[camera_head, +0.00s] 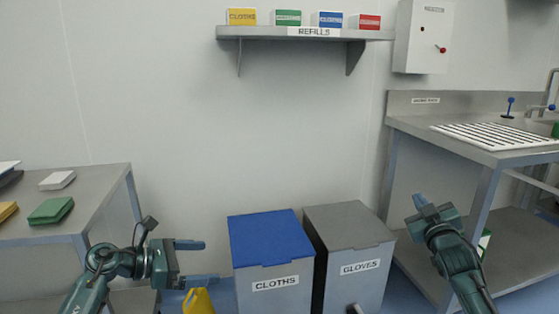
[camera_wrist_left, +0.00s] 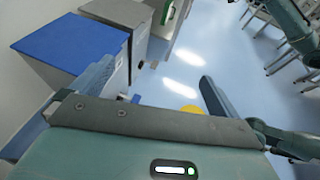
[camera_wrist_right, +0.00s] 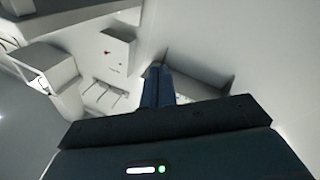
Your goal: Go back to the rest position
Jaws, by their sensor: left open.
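My left gripper (camera_head: 197,262) is open and empty, left of the blue-lidded CLOTHS bin (camera_head: 265,238). Its two fingers also show wide apart in the left wrist view (camera_wrist_left: 148,95), with only floor between them and a bit of yellow. My right gripper (camera_head: 420,201) is raised to the right of the grey-lidded GLOVES bin (camera_head: 350,226). In the right wrist view its fingers (camera_wrist_right: 158,85) are together with nothing seen between them. Neither gripper holds anything that I can see.
A yellow object (camera_head: 198,302) stands low beneath my left gripper. A steel table (camera_head: 100,185) with pads is at left. A steel sink bench (camera_head: 480,148) is at right. A REFILLS shelf (camera_head: 260,32) with boxes and a wall cabinet (camera_head: 422,35) hang above.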

